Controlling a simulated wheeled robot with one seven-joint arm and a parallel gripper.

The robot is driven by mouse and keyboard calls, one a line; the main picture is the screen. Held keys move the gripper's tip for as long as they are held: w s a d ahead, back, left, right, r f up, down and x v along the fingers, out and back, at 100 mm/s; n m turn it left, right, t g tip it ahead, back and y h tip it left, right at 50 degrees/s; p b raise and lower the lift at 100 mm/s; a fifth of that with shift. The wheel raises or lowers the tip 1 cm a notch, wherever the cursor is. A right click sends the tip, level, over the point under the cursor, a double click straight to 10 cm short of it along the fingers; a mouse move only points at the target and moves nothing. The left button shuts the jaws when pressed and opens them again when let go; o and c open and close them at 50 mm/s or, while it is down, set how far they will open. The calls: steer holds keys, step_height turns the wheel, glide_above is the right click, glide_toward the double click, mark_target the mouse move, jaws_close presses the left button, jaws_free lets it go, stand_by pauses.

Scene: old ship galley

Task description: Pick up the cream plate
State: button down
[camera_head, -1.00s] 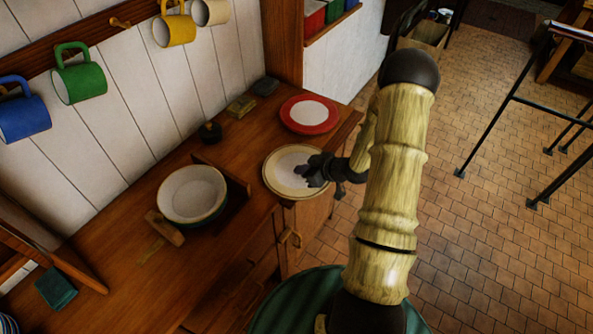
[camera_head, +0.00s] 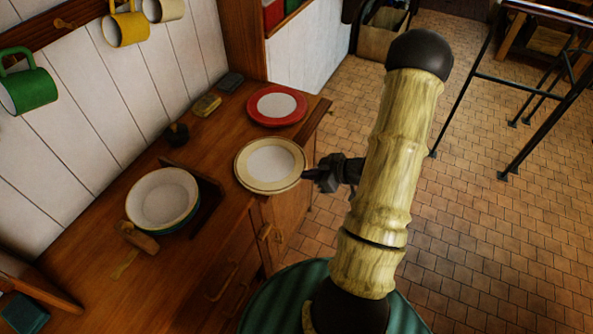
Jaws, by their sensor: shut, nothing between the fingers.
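The cream plate (camera_head: 270,165) lies flat on the wooden counter near its front edge, with a pale centre and a thin darker ring at its rim. My gripper (camera_head: 309,176) is dark and shut, with nothing held. Its tips are at the plate's right rim in the picture, with the rest of it out over the floor side. I cannot tell whether the tips touch the rim. My arm hides part of the floor to the right.
A red plate (camera_head: 277,106) with a white centre lies just behind the cream plate. A bowl (camera_head: 162,198) stands to its left, beside a wooden block (camera_head: 137,238). Mugs hang on the wall, including a green mug (camera_head: 28,84). Tiled floor (camera_head: 470,230) lies open at right.

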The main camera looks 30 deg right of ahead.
steer(key=shift+s+d, duration=0.1)
steer(key=shift+s, duration=0.05)
steer(key=c, duration=2.1)
jaws_free()
steer(key=o, duration=0.7)
steer(key=shift+w+r, duration=0.2)
steer(key=shift+w, duration=0.1)
steer(key=w+a+r+m+g+h, duration=0.1)
steer(key=a+r+m+g+h, duration=0.25)
steer(key=r+h, duration=0.45)
steer(key=s+a+r+m+g, duration=0.1)
steer(key=s+a+r, duration=0.1)
steer(key=s+a, duration=0.1)
steer(key=s+a+r+m+y, duration=0.1)
steer(key=s+a+r, duration=0.1)
steer(key=s+a, duration=0.2)
steer(key=s+a+r+m+g, duration=0.1)
steer(key=s+a+r, duration=0.1)
steer(key=a, duration=0.3)
steer(key=shift+s+r+m+g+y, duration=0.25)
steer(key=shift+s+m+g+y, duration=0.1)
steer(key=shift+s, duration=0.55)
steer(key=shift+d, duration=0.15)
